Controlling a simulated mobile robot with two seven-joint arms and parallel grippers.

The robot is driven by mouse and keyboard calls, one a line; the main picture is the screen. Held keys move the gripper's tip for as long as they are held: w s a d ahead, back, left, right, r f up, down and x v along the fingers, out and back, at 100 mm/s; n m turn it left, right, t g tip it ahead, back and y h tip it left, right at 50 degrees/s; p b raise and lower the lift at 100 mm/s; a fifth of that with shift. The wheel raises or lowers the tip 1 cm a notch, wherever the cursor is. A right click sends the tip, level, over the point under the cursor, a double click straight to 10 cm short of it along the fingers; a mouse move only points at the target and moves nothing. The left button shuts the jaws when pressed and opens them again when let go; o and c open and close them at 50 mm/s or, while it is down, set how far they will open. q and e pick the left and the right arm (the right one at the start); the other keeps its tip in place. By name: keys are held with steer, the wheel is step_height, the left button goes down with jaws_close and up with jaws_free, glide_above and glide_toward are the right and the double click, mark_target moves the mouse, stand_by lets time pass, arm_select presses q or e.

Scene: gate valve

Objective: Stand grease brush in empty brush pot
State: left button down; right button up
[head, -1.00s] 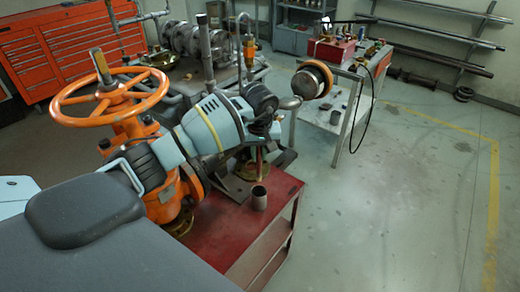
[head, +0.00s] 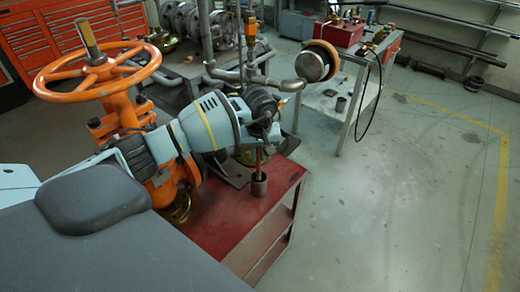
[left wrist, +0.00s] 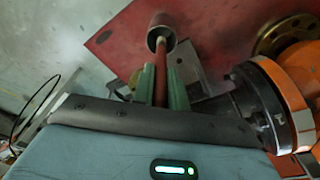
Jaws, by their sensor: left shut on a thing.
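The brush pot (head: 259,188), a small grey cylinder, stands upright on the red bench top near its right edge. It also shows in the left wrist view (left wrist: 158,30). My left gripper (head: 262,140) is above the pot and points down. It is shut on the grease brush, whose reddish handle (left wrist: 161,82) runs between the green fingers in the left wrist view. The brush (head: 258,163) hangs close to upright, and its lower end is at the pot's mouth. I cannot tell how deep it reaches. My right gripper is out of view.
An orange gate valve with a handwheel (head: 98,83) stands left of my left arm. The red bench (head: 220,222) is bare in front of the pot. A metal table (head: 330,112) with a red box is behind right. Open floor (head: 390,210) lies right.

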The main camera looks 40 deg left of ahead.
arm_select(q)
steer(key=shift+f+b, duration=0.85)
steer(key=shift+f, duration=1.05)
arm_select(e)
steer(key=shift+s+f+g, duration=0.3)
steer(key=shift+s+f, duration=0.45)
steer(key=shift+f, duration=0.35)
arm_select(q)
steer(key=c, duration=1.3)
jaws_free()
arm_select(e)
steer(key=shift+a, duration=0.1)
arm_select(q)
steer(key=r, duration=0.7)
steer(key=shift+s+d+r, duration=0.35)
steer(key=shift+r, duration=0.05)
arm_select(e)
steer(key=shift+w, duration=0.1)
